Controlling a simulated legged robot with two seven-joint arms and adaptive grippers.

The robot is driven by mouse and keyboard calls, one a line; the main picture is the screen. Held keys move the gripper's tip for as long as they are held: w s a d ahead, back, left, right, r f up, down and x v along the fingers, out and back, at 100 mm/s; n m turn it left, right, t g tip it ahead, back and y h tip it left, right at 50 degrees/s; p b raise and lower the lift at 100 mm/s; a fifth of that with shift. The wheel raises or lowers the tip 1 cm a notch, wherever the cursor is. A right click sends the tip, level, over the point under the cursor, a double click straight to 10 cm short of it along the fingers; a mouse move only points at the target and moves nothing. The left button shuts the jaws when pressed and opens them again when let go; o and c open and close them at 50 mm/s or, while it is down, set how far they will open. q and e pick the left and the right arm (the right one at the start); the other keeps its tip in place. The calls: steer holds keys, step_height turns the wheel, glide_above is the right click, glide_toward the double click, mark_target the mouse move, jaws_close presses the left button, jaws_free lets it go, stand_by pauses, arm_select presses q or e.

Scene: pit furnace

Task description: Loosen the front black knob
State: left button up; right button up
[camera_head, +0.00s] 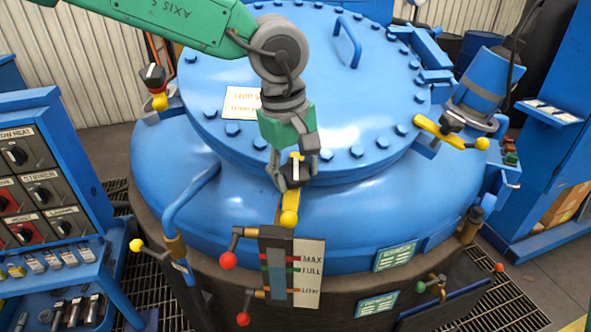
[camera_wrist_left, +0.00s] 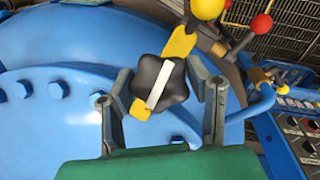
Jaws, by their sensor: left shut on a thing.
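My left gripper (camera_head: 293,175) reaches down over the knob in the head view. In the left wrist view its two grey fingers (camera_wrist_left: 163,100) stand on either side of the knob, and it is shut on the knob. The fingers partly hide the knob in the head view. My right gripper is not in view.
Another yellow lever (camera_head: 450,133) is at the lid's right, and a black knob with a yellow end (camera_head: 155,85) is at its left. A level gauge (camera_head: 290,270) with red-ball handles is below the front lever. A control panel (camera_head: 35,180) stands at the left.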

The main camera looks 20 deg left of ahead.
arm_select(q)
steer(key=shift+r, duration=0.1)
steer(key=n+t, duration=0.1)
steer(key=n, duration=0.1)
steer(key=n+h, duration=0.1)
steer(key=n, duration=0.1)
steer(key=shift+r+n+t, duration=0.1)
steer(key=shift+n+t, duration=0.2)
steer(key=shift+t, duration=0.1)
steer(key=n+t, duration=0.1)
steer(key=n, duration=0.1)
steer(key=shift+n, duration=0.3)
steer(key=shift+w+n+t+b, duration=0.1)
steer(key=shift+n+t+b, duration=0.2)
steer(key=shift+n+b, duration=0.45)
steer(key=n+t+b, duration=0.1)
steer(key=n, duration=0.2)
steer(key=shift+n+t+y+b, duration=0.3)
steer(key=shift+n+b, duration=0.45)
steer(key=shift+n, duration=0.1)
steer(key=shift+w+r, duration=0.1)
steer(key=shift+r, duration=0.05)
steer(key=o, duration=1.2)
steer(key=shift+c, duration=0.2)
